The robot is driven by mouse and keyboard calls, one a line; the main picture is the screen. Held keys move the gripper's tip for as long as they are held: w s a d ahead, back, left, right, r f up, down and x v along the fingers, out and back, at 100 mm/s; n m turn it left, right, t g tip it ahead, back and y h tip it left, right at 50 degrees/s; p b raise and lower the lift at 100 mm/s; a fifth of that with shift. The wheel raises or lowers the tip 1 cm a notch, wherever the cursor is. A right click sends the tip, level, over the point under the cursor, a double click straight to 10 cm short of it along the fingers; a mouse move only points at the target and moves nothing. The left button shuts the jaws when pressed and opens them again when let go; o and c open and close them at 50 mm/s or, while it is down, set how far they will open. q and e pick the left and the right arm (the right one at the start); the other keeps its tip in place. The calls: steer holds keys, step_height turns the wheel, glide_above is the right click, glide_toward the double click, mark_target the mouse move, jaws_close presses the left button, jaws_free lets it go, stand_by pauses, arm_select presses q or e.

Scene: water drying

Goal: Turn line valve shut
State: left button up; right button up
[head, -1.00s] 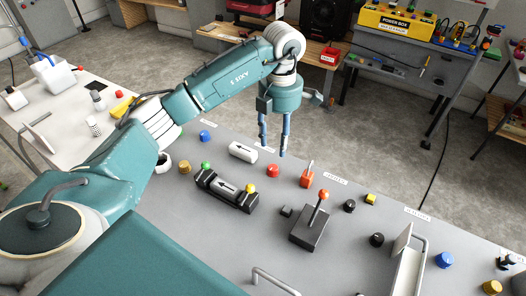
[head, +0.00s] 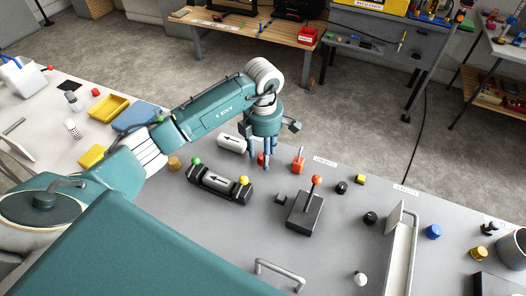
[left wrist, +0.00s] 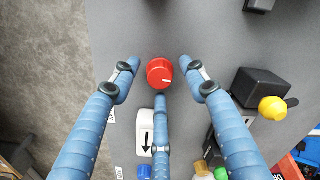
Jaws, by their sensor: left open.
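A red round knob (left wrist: 160,72) with a white mark on its face sits on the grey panel; I take it to be the line valve. In the left wrist view it lies between the fingertips of my left gripper (left wrist: 159,76). The three blue fingers are spread around the knob, and gaps show between them and it. In the head view, my left gripper (head: 263,160) points down at the panel, and its fingers partly hide the red knob (head: 261,158). My right gripper is not in view.
A white block with an arrow (head: 231,144) and a black unit with green and yellow caps (head: 216,190) stand close by. An orange lever switch (head: 298,163) and a black joystick box (head: 305,212) are to the right. A handle rail (head: 279,275) stands in front.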

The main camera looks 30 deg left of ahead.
arm_select(q)
steer(key=shift+f, duration=0.25)
jaws_close()
steer(key=shift+a+f+n+b, duration=0.1)
steer(key=shift+n+b, duration=0.3)
steer(key=shift+b, duration=0.1)
steer(key=shift+n, duration=0.4)
jaws_free()
